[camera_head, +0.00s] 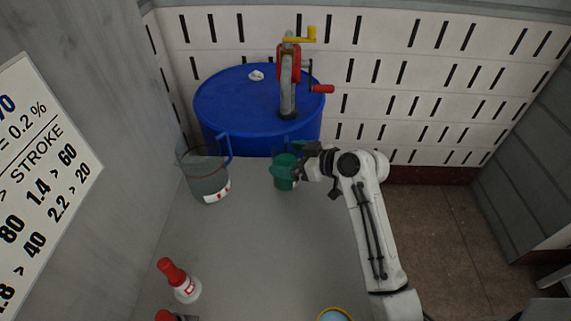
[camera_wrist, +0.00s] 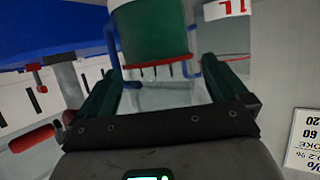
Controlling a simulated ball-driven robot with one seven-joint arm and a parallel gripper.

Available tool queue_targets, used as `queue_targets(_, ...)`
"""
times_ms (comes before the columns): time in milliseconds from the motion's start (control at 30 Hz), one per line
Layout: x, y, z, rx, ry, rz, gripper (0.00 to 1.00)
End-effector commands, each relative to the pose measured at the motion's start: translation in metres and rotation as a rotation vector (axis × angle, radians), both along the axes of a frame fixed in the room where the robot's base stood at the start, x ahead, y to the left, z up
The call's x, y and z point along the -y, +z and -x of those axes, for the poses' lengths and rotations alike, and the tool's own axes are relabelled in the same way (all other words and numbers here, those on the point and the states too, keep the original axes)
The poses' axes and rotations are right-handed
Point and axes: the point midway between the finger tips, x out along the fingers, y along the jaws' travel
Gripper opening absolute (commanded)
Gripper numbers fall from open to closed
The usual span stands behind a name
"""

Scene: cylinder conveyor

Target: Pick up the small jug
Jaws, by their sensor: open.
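The small jug (camera_head: 284,158) stands on the grey table at its back edge. It looks clear with green in its lower part. My gripper (camera_head: 296,170) is at its right side and partly covers it. In the wrist view the small jug (camera_wrist: 152,30) is ahead of my gripper (camera_wrist: 160,74), roughly in line with the gap. The two green fingers are spread apart, with nothing clamped. I cannot tell whether a fingertip touches the jug.
A larger clear jug (camera_head: 207,180) with a blue handle stands to the left; its labelled side shows in the wrist view (camera_wrist: 227,35). A blue drum (camera_head: 240,105) with a hand pump (camera_head: 288,85) is behind. The middle table is clear.

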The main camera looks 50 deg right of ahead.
Motion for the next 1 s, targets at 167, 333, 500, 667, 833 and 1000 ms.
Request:
queue_targets(167,-0.0008,-0.0019,-0.005,0.001,0.0,0.0,1.0)
queue_targets(333,-0.0007,-0.002,-0.0047,0.001,0.0,0.0,0.95)
queue_targets(500,-0.0006,-0.002,-0.0044,0.0,0.0,0.0,0.79)
queue_targets(667,-0.0006,-0.0019,-0.0044,0.0,0.0,0.0,0.64)
queue_targets(833,-0.0006,-0.0019,-0.0043,0.0,0.0,0.0,0.47)
queue_targets(1000,-0.0005,-0.0007,-0.0047,0.003,-0.001,0.0,0.39)
